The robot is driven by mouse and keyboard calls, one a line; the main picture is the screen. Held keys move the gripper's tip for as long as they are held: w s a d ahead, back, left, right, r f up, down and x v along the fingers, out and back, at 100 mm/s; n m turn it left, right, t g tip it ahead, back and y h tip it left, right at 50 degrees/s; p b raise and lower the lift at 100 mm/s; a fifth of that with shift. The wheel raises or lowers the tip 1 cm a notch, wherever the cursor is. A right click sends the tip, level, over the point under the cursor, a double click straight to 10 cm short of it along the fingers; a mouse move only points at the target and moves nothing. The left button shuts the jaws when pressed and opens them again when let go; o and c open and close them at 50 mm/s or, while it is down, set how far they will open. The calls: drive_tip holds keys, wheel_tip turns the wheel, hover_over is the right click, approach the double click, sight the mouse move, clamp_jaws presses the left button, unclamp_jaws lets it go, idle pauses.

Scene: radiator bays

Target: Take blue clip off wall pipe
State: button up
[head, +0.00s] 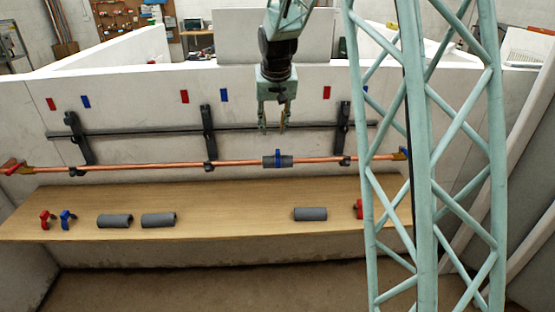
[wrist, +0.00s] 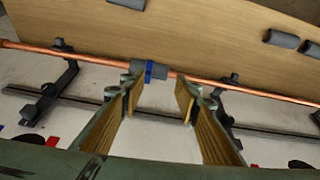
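The blue clip (head: 278,158) sits around a grey insulation sleeve (head: 287,162) on the copper wall pipe (head: 240,163). In the wrist view the blue clip (wrist: 149,72) is a narrow band on the sleeve, beyond the fingertips and nearer the left finger. My gripper (head: 273,128) hangs above the pipe, pointing down, a little left of the clip in the head view. In the wrist view my gripper (wrist: 160,100) has its two fingers wide apart with nothing between them. The clip is apart from the fingers.
A wooden shelf (head: 250,196) below the pipe holds a red clip (head: 46,219), another blue clip (head: 67,219) and several loose grey sleeves (head: 310,214). Dark brackets (head: 208,135) and a dark rail (head: 150,133) lie along the wall. A pale green lattice column covers the right side.

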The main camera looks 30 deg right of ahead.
drive_tip(key=w+d+f+p, duration=0.3)
drive_tip(key=w+d+f, duration=0.3)
drive_tip(key=w+f, duration=0.1)
drive_tip(key=shift+w+f+m, duration=0.25)
drive_tip(key=shift+w+m, duration=0.15)
drive_tip(key=shift+w, duration=0.4)
drive_tip(key=shift+d+f, duration=0.1)
hover_over(278, 151)
drive_tip(key=s+a, duration=0.1)
drive_tip(key=s, duration=0.1)
drive_tip(key=shift+s+a+f+p, duration=0.1)
drive_tip(key=shift+f+p, duration=0.05)
drive_tip(key=shift+f, duration=1.8)
drive_tip(key=shift+s+a+f+p, duration=0.1)
drive_tip(key=shift+f+p, duration=0.05)
drive_tip(key=shift+f, duration=1.8)
drive_tip(key=shift+f, duration=0.1)
drive_tip(key=shift+p+x, duration=0.3)
drive_tip(key=shift+x, duration=2.2)
drive_tip(key=shift+d, duration=0.15)
drive_tip(key=shift+c, duration=0.2)
drive_tip(key=c, duration=0.9)
